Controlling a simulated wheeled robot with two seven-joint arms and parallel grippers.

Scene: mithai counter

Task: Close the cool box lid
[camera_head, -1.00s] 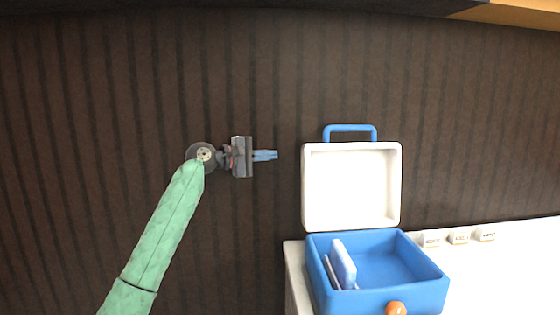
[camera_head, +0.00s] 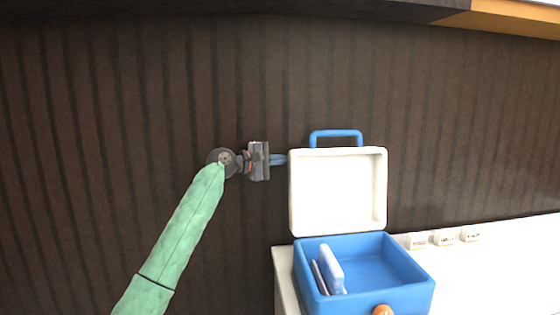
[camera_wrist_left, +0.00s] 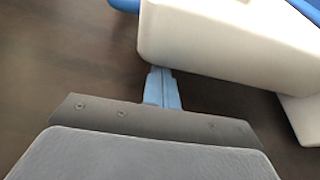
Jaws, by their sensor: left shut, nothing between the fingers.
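The cool box (camera_head: 410,296) is blue and stands on the white counter at the lower right of the head view. Its white lid (camera_head: 338,192) stands open and upright at the back, with a blue handle (camera_head: 336,134) on top. My left gripper (camera_head: 280,159) is shut and empty, its blue fingertips at the lid's upper left edge. In the left wrist view the shut fingers (camera_wrist_left: 162,84) reach to the white lid (camera_wrist_left: 215,40), and the tips are partly hidden at its edge; I cannot tell whether they touch. My right gripper is not in view.
Inside the box stand pale blue-white slabs (camera_head: 331,270). An orange knob (camera_head: 382,310) is at its front. Several small white labelled blocks (camera_head: 444,237) line the back of the counter (camera_head: 480,270). The dark ribbed wall behind is bare on the left.

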